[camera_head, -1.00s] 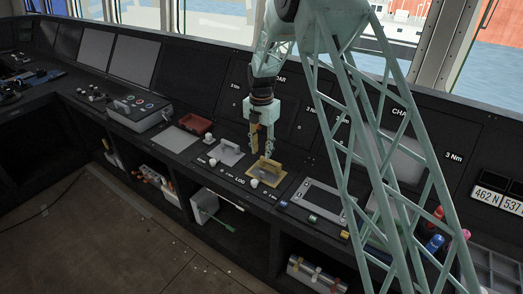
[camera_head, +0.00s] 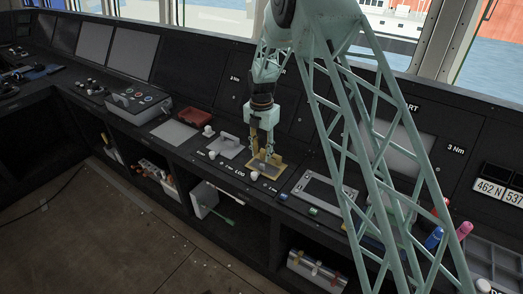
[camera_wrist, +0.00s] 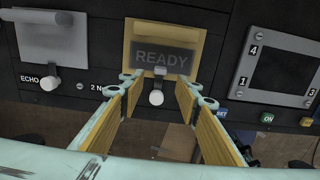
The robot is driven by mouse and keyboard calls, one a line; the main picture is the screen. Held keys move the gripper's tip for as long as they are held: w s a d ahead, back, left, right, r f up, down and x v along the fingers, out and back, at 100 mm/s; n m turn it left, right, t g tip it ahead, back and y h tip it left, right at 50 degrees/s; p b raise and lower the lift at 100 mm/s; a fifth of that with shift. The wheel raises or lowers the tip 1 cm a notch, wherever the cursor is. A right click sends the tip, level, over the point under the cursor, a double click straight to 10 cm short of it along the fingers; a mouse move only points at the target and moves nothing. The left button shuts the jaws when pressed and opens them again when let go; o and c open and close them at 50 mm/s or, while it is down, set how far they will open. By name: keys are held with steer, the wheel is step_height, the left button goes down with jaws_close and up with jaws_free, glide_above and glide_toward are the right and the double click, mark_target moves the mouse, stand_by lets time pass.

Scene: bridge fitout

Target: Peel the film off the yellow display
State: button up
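The yellow-framed display (camera_head: 279,166) sits on the slanted console front in the head view. In the wrist view the display (camera_wrist: 141,30) shows the word READY on a dark grey face. A small pale tab (camera_wrist: 160,71) stands at the lower edge of that face; I cannot make out the film's outline. My gripper (camera_head: 262,154) points down over the display, and its fingertips overlap it in the head view. In the wrist view my gripper (camera_wrist: 160,82) is open, with one finger on each side of the tab and nothing between them. I cannot tell whether the fingertips touch the display.
A white knob (camera_wrist: 156,97) sits just below the display. A grey panel marked ECHO (camera_wrist: 45,40) is to the left, with its own knob (camera_wrist: 50,82). A dark screen unit (camera_wrist: 285,65) is to the right. A red tray (camera_head: 194,117) lies farther left on the console.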

mark_target(262, 165)
steer(key=shift+f+b, duration=1.05)
steer(key=shift+f, duration=2.8)
steer(key=shift+c, duration=0.9)
steer(key=c, duration=0.8)
